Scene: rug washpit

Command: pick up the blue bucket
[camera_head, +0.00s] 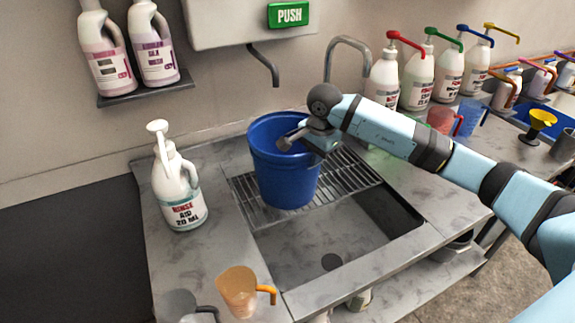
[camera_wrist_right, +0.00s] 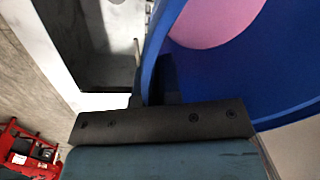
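The blue bucket (camera_head: 284,172) stands upright on the wire grate at the back of the sink. My right gripper (camera_head: 288,141) reaches over its rim from the right. In the right wrist view the bucket (camera_wrist_right: 240,75) fills the upper right, with a pink round surface inside it. There the bucket's wall runs between the two dark fingers of the gripper (camera_wrist_right: 152,92), one inside and one outside, with no clear gap, so the gripper looks shut on the rim. My left gripper is not in view.
The sink basin (camera_head: 335,240) lies open in front. A white pump bottle (camera_head: 180,190) stands left and an orange jug (camera_head: 238,292) at the front. A tap (camera_head: 347,42) and several pump bottles (camera_head: 418,78) are behind and right. A dispenser (camera_head: 225,22) hangs above.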

